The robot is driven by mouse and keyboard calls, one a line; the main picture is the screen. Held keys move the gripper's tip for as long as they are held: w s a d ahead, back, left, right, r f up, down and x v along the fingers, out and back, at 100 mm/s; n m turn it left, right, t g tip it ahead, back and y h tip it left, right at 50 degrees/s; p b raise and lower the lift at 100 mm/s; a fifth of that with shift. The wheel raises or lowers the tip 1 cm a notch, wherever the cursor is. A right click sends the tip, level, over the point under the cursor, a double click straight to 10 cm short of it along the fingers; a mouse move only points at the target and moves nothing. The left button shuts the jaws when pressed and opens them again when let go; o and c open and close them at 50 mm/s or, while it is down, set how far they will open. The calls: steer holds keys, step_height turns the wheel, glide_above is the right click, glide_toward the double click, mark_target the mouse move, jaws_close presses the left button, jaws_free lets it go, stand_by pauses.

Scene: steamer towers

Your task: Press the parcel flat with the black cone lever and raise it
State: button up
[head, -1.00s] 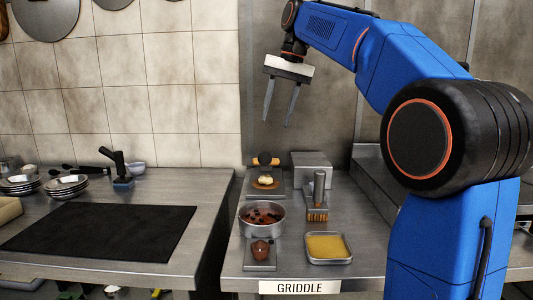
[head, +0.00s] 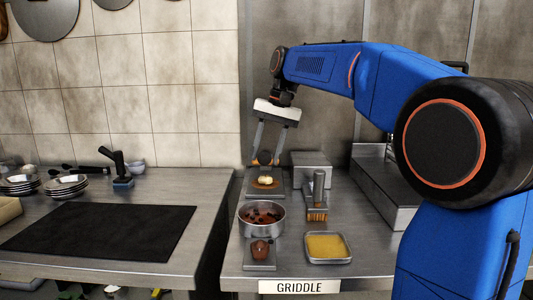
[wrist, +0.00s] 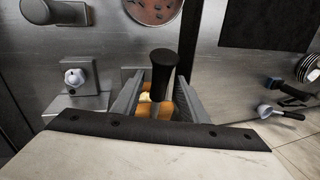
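The black cone lever (head: 264,157) stands at the back of a small metal press plate (head: 251,190) on the right counter. The parcel (head: 265,181), pale on an orange-brown round, lies on the plate in front of it. My gripper (head: 265,153) points down over the lever, with its fingers open. In the wrist view the lever's black cone (wrist: 163,72) sits between the two spread fingers, with a gap on the left. Contact with the right finger cannot be told. The parcel is mostly hidden behind the cone there.
In front of the press stand a bowl of dark filling (head: 262,216), a plate with a brown lump (head: 260,252) and a yellow tray (head: 328,247). A brush (head: 318,200) and a metal box (head: 312,165) are to the right. The left counter holds a black mat (head: 100,231).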

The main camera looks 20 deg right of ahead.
jaws_close()
steer(key=shift+s+f, duration=0.2)
steer(key=shift+f, duration=0.15)
steer(key=shift+s+a+f+n+t+h, duration=0.1)
steer(key=shift+s+f+t+h, duration=0.15)
steer(key=shift+f+t, duration=0.8)
steer(key=shift+s+a+f+n+t+h, duration=0.15)
steer(key=shift+s+f+t, duration=0.1)
steer(key=shift+f, duration=1.5)
steer(key=shift+s+a+f+n+t+h, duration=0.1)
steer(key=shift+s+f+t+h, duration=0.15)
steer(key=shift+f+t, duration=0.75)
steer(key=shift+f+g, duration=0.4)
jaws_free()
steer(key=shift+d, duration=0.1)
steer(key=shift+r, duration=0.15)
